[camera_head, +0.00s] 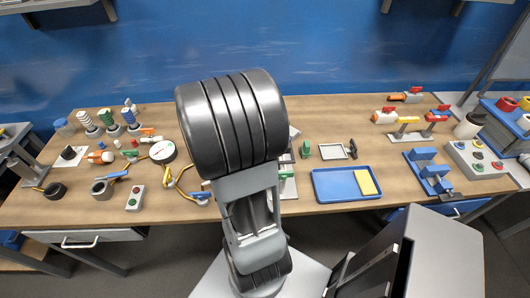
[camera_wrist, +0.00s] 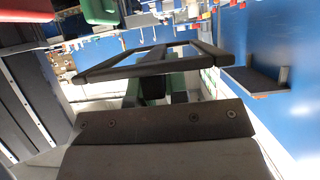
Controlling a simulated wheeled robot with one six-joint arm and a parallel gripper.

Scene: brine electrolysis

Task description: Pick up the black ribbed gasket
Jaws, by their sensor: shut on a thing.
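In the wrist view, a black open rectangular frame (camera_wrist: 105,68), which looks like the black gasket, is in front of my gripper (camera_wrist: 153,90). Its near part sits between the green-padded fingers, and the gripper is shut on it. The frame extends to both sides of the fingers. I cannot make out its ribs. In the head view, my large dark arm link covers the middle of the bench and hides the gripper and the gasket.
The wooden bench (camera_head: 310,205) carries a blue tray (camera_head: 332,193) with a yellow block (camera_head: 366,182), a small dark-rimmed frame (camera_head: 333,151), blue stands (camera_head: 428,168) and a button box (camera_head: 476,160). Several valves and fittings crowd the left. A dark shelf (camera_wrist: 258,80) shows at right in the wrist view.

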